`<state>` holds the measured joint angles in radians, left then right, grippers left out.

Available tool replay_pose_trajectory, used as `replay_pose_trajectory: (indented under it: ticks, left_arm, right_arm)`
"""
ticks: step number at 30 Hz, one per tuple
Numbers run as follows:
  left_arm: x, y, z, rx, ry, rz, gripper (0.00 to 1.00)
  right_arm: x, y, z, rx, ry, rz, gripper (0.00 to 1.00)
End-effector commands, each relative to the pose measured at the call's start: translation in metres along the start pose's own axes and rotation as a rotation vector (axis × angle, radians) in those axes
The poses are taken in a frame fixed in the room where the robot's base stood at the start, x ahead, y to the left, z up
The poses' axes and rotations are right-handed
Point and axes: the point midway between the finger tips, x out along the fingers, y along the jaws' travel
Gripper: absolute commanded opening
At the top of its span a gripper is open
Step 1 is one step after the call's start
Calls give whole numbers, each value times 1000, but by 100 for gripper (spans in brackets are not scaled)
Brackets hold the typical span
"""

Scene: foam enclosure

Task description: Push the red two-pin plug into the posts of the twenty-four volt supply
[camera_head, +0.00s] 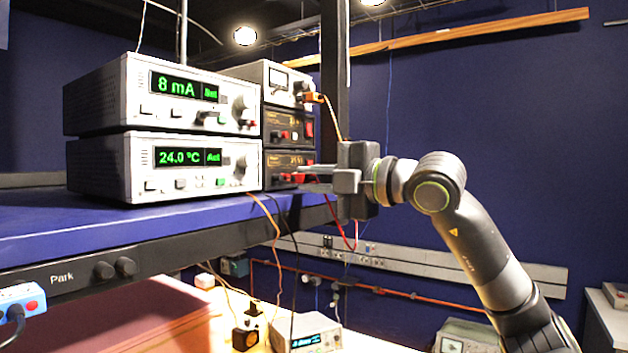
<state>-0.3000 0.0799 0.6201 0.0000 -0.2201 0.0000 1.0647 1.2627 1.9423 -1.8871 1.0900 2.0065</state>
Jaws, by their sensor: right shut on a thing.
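My right gripper (309,178) reaches in from the right at shelf height, its fingers pointing left. It is shut on the red plug (297,178), which shows only as a small red patch at the fingertips. A red lead (337,213) hangs below the gripper. The fingertips are at the front of the lower black supply (272,161), right of the white instruments. The fingers partly cover its front. Its posts and the plug's pins are too small or hidden, so I cannot tell whether they touch. Its dim orange display is unreadable. My left gripper is out of view.
Another black supply (283,124) and a white meter unit (258,74) with an orange lead are stacked above. Two white instruments (123,165) reading 8 mA and 24.0 °C stand left on the blue shelf (60,225). A dark upright post (335,75) rises behind the gripper.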

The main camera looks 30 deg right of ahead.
Motion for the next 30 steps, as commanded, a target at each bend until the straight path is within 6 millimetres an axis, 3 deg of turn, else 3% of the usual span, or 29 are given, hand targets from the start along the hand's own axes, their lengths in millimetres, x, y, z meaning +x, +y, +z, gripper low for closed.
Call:
replay_pose_trajectory:
  ticks: [30]
  left_arm:
    - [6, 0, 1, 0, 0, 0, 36]
  right_arm:
    - [0, -1, 0, 1, 0, 0, 0]
